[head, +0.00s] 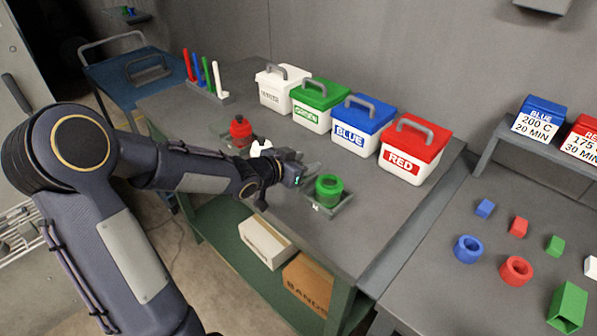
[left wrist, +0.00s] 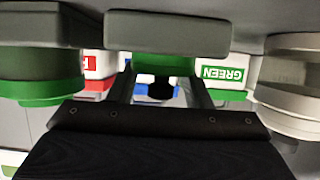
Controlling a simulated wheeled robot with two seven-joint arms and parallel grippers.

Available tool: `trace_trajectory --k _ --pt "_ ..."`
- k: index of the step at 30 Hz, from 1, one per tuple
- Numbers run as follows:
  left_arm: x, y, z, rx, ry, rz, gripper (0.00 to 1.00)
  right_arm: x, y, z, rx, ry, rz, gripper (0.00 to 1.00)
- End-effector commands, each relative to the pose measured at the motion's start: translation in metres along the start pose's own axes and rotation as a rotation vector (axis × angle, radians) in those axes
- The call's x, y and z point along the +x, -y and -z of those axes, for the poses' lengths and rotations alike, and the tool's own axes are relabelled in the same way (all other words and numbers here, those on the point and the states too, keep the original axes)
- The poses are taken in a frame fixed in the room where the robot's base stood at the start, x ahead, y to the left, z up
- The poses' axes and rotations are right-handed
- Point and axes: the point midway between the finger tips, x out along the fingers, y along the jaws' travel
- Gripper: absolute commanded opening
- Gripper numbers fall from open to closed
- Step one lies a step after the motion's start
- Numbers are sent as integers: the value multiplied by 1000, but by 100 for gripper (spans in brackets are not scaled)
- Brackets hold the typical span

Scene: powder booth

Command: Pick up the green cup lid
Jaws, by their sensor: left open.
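The green cup (head: 328,199) stands upright in a small grey tray on the bench, with its green lid (head: 328,183) on top. My left gripper (head: 301,178) is open, just left of the green cup and apart from it. In the left wrist view a large green round form (left wrist: 40,90) shows at the left edge. A green patch (left wrist: 165,65) shows between the dark fingers there; I cannot tell what it belongs to. My right gripper is not in view.
A red cup (head: 240,130) and a white cup (head: 261,148), partly hidden by my arm, stand to the left. White, GREEN, BLUE and RED lidded bins (head: 401,165) line the bench back. The bench (head: 365,235) is clear in front of the RED bin.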

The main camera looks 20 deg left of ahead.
Motion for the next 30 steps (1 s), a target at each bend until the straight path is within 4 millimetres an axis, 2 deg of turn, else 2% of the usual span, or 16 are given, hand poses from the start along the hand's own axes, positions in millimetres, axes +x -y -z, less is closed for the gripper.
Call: trace_trajectory --k 4,12,23,30 --pt "0 0 0 0 0 1 45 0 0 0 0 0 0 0" --pt "-1 0 0 -1 0 1 10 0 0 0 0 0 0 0" --pt "-2 0 3 -1 -1 1 9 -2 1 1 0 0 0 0" --pt "-13 1 28 1 -2 2 9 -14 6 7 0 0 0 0"
